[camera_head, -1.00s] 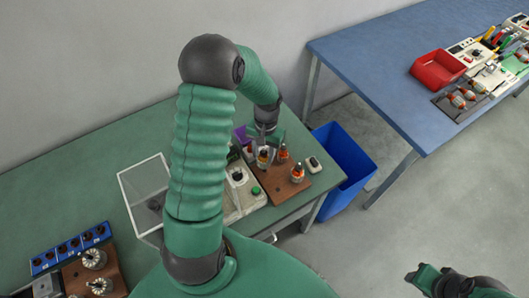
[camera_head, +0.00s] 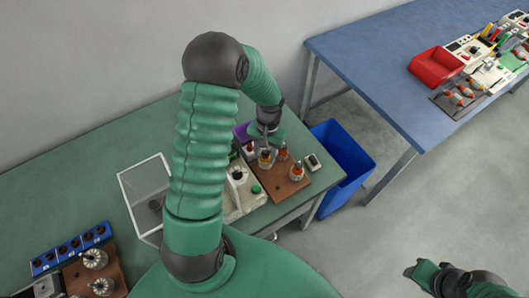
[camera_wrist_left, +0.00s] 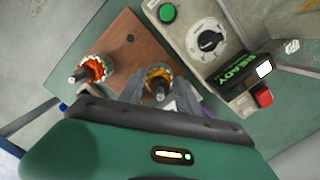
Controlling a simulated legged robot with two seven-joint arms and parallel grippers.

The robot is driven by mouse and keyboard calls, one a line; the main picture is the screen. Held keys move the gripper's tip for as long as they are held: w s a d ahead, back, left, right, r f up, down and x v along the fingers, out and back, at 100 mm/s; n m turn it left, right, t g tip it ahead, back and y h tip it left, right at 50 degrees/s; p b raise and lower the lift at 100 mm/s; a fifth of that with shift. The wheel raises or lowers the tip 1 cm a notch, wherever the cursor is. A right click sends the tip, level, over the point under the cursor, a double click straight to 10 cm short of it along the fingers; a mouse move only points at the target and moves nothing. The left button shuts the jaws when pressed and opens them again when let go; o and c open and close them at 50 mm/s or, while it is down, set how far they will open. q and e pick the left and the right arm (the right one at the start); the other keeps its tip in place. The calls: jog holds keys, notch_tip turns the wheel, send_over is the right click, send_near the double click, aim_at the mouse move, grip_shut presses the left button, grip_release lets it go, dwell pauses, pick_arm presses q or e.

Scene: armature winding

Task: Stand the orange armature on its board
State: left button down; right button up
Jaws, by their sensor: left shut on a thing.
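My left gripper (camera_head: 265,146) is shut on an amber-orange armature (camera_head: 265,160) over the brown board (camera_head: 277,190). In the left wrist view the fingers (camera_wrist_left: 163,95) close around this armature (camera_wrist_left: 158,74), seen nearly end-on. It looks upright; whether its base touches the board (camera_wrist_left: 128,22) is hidden. A redder orange armature (camera_wrist_left: 94,69) stands on the board, apart from the fingers. My right gripper (camera_head: 412,271) is at the lower right, away from the tables.
A tester with a dial (camera_wrist_left: 207,40) and green button (camera_wrist_left: 167,13) stands beside the board. A clear box (camera_head: 147,185) is to its left. A blue bin (camera_head: 345,155) stands beyond the green table's right edge. The blue table (camera_head: 380,70) holds a red tray (camera_head: 436,68).

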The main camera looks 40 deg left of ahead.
pick_arm(q)
jog(key=shift+d, duration=0.1)
dwell(0.3)
jog(key=shift+f, duration=0.1)
jog(key=shift+a+f+b, duration=0.2)
jog(key=shift+f+b, duration=0.1)
jog(key=shift+f, duration=0.15)
dwell(0.7)
notch_tip(320, 180, up, 4)
jog(key=p, duration=0.3)
jog(key=shift+d+f, duration=0.1)
jog(key=shift+f, duration=0.05)
jog(key=shift+r+p, duration=0.2)
jog(key=shift+p, duration=0.2)
